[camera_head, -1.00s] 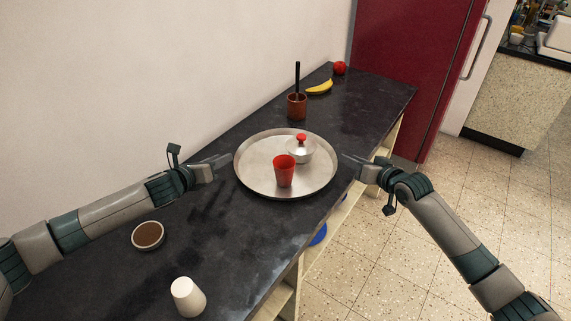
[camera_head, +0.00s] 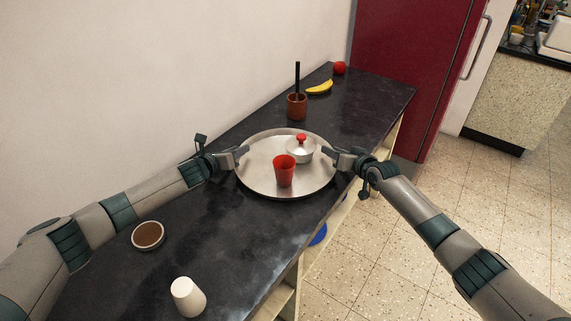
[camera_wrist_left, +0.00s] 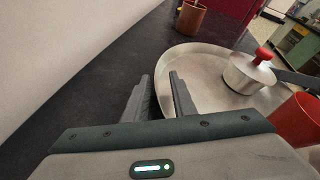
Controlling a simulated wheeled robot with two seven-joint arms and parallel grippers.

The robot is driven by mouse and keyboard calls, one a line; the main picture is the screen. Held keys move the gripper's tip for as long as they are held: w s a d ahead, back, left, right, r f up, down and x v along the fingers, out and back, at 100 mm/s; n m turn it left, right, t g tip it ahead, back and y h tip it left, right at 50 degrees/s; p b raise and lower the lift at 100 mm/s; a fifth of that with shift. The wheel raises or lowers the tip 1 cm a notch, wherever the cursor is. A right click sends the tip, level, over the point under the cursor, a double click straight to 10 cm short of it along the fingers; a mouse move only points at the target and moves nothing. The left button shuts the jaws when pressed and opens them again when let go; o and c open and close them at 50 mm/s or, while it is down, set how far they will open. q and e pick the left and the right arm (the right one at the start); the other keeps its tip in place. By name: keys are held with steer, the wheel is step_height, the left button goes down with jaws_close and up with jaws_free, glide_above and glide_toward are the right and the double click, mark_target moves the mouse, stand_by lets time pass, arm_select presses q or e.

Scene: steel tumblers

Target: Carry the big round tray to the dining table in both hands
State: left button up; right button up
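The big round steel tray (camera_head: 262,184) lies on the dark counter. A red tumbler (camera_head: 285,172) and a small steel pot with a red knob (camera_head: 300,152) stand on it. My left gripper (camera_head: 241,152) is at the tray's left rim; in the left wrist view its fingers (camera_wrist_left: 160,98) are apart, with the rim (camera_wrist_left: 160,62) running between them. I cannot tell whether they touch it. My right gripper (camera_head: 329,153) is at the right rim, fingertips close to the pot. Its finger gap is too small to make out. No dining table is identifiable.
A brown cup with a black stick (camera_head: 297,107), a banana (camera_head: 319,88) and a red fruit (camera_head: 340,68) are behind the tray. A brown-filled bowl (camera_head: 148,235) and a white cup (camera_head: 187,297) are nearer. Tiled floor (camera_head: 400,265) is open at right.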

arm_select(q)
jaws_close()
arm_select(e)
jaws_close()
stand_by(1.0)
steer(key=shift+r, duration=0.1)
